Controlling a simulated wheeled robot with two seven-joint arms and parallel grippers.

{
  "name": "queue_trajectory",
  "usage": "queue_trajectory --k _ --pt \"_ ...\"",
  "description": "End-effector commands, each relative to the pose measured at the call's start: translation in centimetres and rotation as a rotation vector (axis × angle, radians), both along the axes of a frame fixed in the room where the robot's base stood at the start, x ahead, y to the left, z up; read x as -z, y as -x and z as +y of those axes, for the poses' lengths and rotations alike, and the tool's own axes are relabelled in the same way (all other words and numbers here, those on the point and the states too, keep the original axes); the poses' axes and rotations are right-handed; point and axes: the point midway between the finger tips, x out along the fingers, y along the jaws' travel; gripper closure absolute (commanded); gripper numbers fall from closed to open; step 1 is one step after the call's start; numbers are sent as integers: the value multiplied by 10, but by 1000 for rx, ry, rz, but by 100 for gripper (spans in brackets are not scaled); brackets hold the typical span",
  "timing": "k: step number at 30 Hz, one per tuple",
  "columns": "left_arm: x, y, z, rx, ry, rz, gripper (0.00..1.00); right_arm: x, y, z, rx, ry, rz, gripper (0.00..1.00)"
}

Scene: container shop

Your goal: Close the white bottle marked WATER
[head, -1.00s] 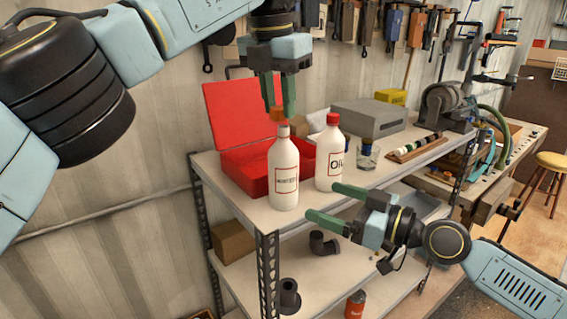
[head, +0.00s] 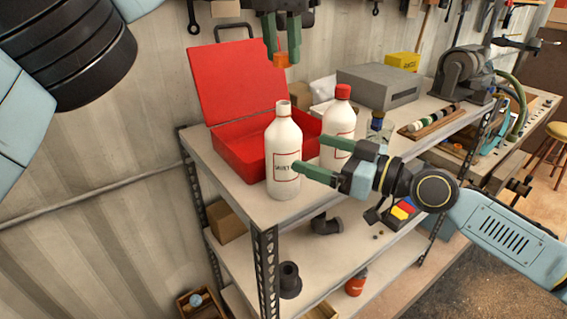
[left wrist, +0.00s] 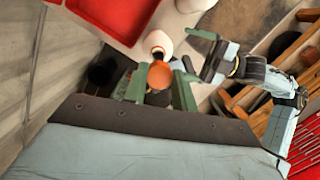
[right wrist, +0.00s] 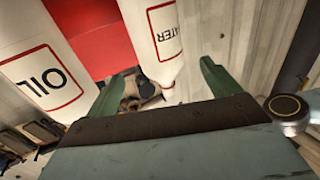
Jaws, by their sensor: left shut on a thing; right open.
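The white WATER bottle (head: 284,150) stands upright and uncapped at the shelf's front edge; its open neck also shows in the left wrist view (left wrist: 157,44). My left gripper (head: 280,50) is shut on an orange cap (head: 281,63), held above the bottle neck and apart from it. The cap also shows in the left wrist view (left wrist: 161,75). My right gripper (head: 311,154) is open, its fingers pointing at the bottle from the right. In the right wrist view the WATER bottle (right wrist: 155,35) shows between the fingertips; contact cannot be told.
A white OIL bottle (head: 341,120) with a red cap stands close to the right, behind my right gripper. An open red toolbox (head: 236,150) is behind the WATER bottle. A glass jar (head: 376,130) and a grey box (head: 378,88) stand farther right.

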Motion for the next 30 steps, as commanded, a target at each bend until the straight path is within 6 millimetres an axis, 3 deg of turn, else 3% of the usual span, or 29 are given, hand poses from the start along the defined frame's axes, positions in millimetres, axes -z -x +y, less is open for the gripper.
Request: queue_trajectory --k 9,15,29,30 --pt "0 0 0 0 0 0 97 -1 -32 54 -2 -1 -2 12" --pt "0 0 0 0 0 0 97 -1 -46 76 -1 -1 -2 12" --pt "0 0 0 1 0 0 97 0 -51 85 -1 1 -1 12" --pt "0 0 0 1 0 0 97 0 -51 85 -1 1 -1 16"
